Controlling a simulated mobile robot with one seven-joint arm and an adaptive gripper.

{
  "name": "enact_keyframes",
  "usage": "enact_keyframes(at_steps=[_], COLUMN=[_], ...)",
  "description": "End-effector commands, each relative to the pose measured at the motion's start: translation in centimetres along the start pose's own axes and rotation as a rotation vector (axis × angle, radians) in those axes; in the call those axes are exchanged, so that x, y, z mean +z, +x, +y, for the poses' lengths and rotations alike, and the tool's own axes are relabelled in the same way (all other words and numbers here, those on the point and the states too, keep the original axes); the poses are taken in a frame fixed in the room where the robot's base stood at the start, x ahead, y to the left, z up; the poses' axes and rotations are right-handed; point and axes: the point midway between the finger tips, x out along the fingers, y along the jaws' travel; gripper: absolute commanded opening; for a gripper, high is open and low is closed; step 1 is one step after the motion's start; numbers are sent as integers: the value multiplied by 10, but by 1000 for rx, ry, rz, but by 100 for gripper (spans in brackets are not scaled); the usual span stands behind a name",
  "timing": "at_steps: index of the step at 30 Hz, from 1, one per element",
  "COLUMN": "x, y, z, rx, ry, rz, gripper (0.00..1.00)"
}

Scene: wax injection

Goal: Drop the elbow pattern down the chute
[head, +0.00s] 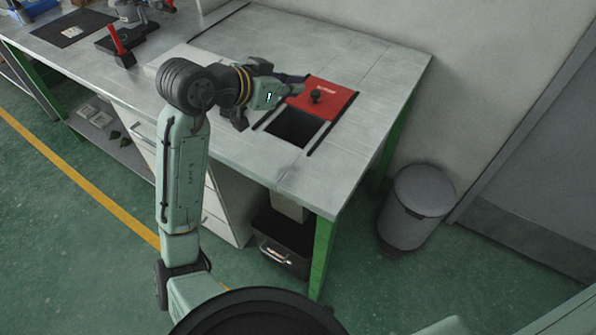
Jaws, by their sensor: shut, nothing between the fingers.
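The chute (292,127) is a dark square opening in the grey bench top, between two black rails. Its red sliding cover (335,101) has a black knob and lies just behind the opening, leaving it uncovered. My gripper (297,81) is over the bench at the back left of the opening, close to the cover's left edge. Its fingers look shut and empty; whether they touch the cover cannot be told. I cannot make out the elbow pattern anywhere. The inside of the chute is dark.
A black bin (286,241) stands under the bench below the chute, beside white drawers (227,205). A grey trash can (417,209) stands on the floor at right. A red-handled tool (118,43) and a dark mat (72,29) are at the bench's far left. The bench's right end is clear.

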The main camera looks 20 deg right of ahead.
Motion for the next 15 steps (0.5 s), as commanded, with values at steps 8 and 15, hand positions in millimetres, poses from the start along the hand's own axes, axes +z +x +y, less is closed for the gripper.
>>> enact_keyframes(at_steps=[8, 15], x=[28, 49], y=[15, 27], z=[0, 0], rx=[0, 0], ry=[-1, 0], rz=[-1, 0], gripper=[0, 0])
